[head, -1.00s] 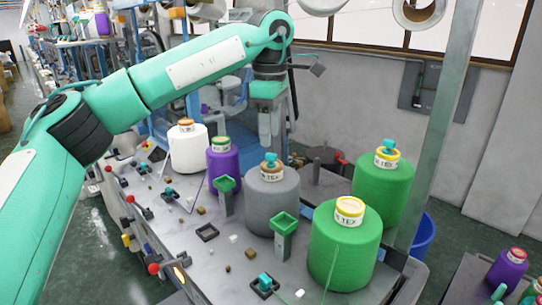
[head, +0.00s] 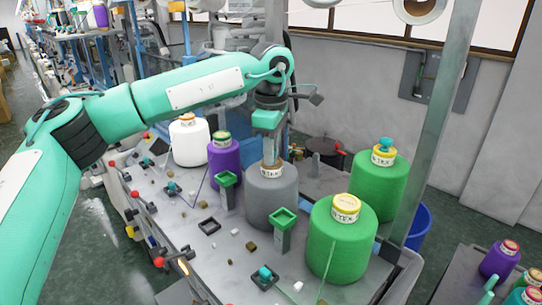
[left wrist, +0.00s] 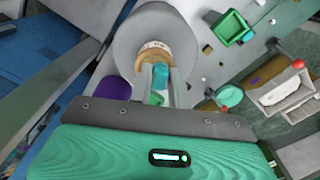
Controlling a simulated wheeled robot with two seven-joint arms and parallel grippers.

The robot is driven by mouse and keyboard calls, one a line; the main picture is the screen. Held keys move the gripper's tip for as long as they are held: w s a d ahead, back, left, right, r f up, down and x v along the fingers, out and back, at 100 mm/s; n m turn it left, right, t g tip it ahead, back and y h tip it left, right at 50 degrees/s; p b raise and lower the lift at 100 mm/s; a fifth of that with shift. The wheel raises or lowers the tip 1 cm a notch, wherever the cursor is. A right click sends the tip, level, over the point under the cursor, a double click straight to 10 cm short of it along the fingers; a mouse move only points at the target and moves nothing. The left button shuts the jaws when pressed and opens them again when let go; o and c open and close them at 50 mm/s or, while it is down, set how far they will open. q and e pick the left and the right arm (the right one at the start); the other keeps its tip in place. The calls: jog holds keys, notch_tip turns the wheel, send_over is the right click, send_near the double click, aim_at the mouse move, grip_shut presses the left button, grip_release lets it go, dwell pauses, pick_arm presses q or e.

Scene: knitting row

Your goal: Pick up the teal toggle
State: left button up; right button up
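Teal toggles show in several places. One teal toggle (left wrist: 160,74) sits at the top of the grey yarn cone (head: 272,198); in the head view my gripper hides it. My left gripper (head: 270,158) points down at this cone's top. In the left wrist view its fingers stand on either side of the toggle and look apart; contact is not clear. Another teal toggle (head: 385,143) is on the rear green cone (head: 379,185). More lie on the table, one (head: 265,272) at the front and one (head: 172,187) at the left. My right gripper is not in view.
A front green cone (head: 342,238), a purple cone (head: 224,160) and a white cone (head: 189,145) stand around the grey one. Green square-topped posts (head: 283,226) stand close by. A metal post (head: 440,120) rises at the right. Small cubes are scattered on the table (head: 215,265).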

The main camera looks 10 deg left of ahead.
pick_arm(q)
jog(key=shift+r, duration=0.1)
jog(key=shift+c, duration=0.3)
jog(key=shift+r+b, duration=0.3)
jog(key=shift+r, duration=0.1)
notch_tip(320, 180, up, 19)
jog(key=shift+r+b, duration=0.1)
jog(key=shift+b, duration=0.8)
